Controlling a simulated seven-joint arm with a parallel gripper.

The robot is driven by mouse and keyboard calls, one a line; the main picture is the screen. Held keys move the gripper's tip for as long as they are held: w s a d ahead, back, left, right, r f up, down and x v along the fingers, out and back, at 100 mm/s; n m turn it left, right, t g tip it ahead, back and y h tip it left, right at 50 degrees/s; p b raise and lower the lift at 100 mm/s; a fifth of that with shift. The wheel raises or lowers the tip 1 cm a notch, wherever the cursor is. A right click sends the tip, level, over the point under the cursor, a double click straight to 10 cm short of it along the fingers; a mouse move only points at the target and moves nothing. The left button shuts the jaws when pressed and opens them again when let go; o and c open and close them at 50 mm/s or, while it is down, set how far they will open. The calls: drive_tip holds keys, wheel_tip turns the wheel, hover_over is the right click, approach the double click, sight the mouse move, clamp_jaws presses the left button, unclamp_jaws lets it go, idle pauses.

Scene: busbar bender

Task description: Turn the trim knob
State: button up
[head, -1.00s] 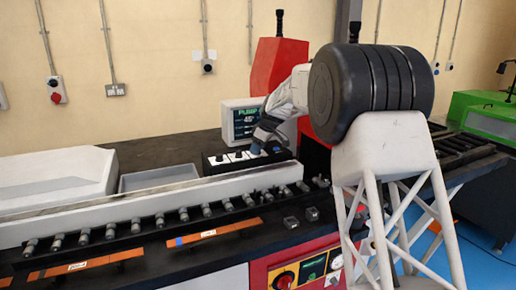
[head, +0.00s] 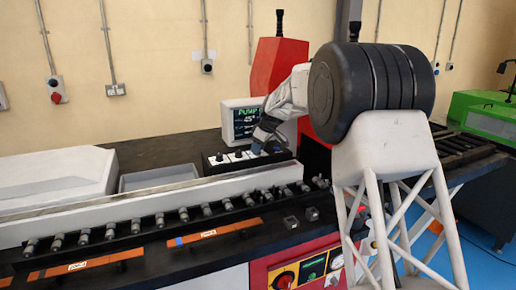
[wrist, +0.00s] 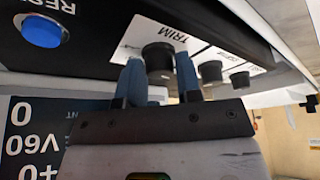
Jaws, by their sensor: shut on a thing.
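The trim knob (wrist: 158,58) is a black round knob beside the printed word TRIM on a white label plate, upside down in the wrist view. My gripper (wrist: 160,70) has its two blue fingers on either side of this knob and is shut on it. The fingers hide part of the knob's sides. In the head view my gripper (head: 257,147) reaches down to the black control box (head: 210,166), and the trim knob is hidden behind it there.
Smaller black knobs (wrist: 210,71) sit in a row beside the trim knob. A blue RESET button (wrist: 42,31) is on the other side. A pump display (head: 243,122) stands behind the box. A grey tray (head: 158,178) and a white rail (head: 150,213) lie nearby.

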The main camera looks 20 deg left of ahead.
drive_tip(key=m+t, duration=0.1)
drive_tip(key=m, duration=0.2)
drive_tip(key=shift+m+t, duration=0.3)
drive_tip(key=shift+m, duration=0.1)
drive_tip(key=m+t+h, duration=0.1)
drive_tip(key=m, duration=0.2)
drive_tip(key=shift+s+m, duration=0.1)
drive_tip(key=shift+m, duration=0.3)
drive_tip(key=m+t+h, duration=0.1)
drive_tip(key=m, duration=0.2)
drive_tip(key=shift+a+m, duration=0.1)
drive_tip(key=shift+m, duration=0.3)
drive_tip(key=shift+m+t+h, duration=0.3)
drive_tip(key=shift+m+h, duration=0.5)
drive_tip(key=shift+m, duration=1)
drive_tip(key=o, duration=0.9)
drive_tip(key=shift+s+r, duration=0.1)
